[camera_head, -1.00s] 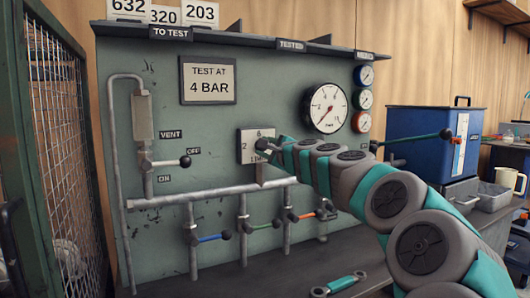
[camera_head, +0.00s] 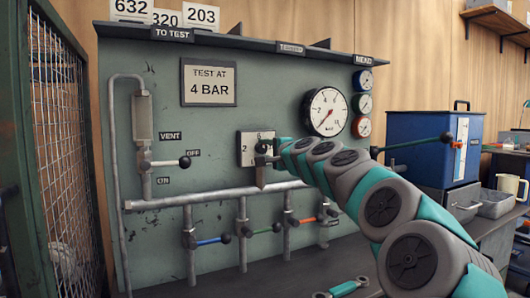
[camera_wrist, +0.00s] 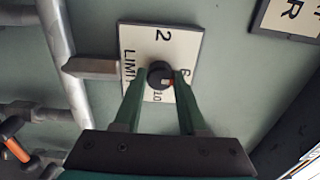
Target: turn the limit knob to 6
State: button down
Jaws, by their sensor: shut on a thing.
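The limit knob (camera_wrist: 159,74) is a dark round knob on a white plate (camera_wrist: 134,38) printed with 2, 6, 10 and LIMIT. A small red mark shows on the knob's lower right in the wrist view, seemingly between the 6 and the 10. My gripper (camera_wrist: 159,80) is shut on the knob, one green finger on each side of it. In the head view the plate (camera_head: 245,150) is on the green panel, with the 2 at its left and the 6 at its top. My gripper (camera_head: 265,150) there covers the knob and the plate's right part.
A horizontal pipe (camera_head: 200,199) with coloured valve levers runs below the plate. A black-handled vent lever (camera_head: 172,163) is to the left. A large gauge (camera_head: 325,111) and three small gauges are to the right.

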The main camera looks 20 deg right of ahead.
jog(key=shift+a+f, duration=0.1)
jog(key=shift+c, duration=2.3)
grip_release()
jog(key=s, duration=0.7)
jog(key=shift+s, duration=0.4)
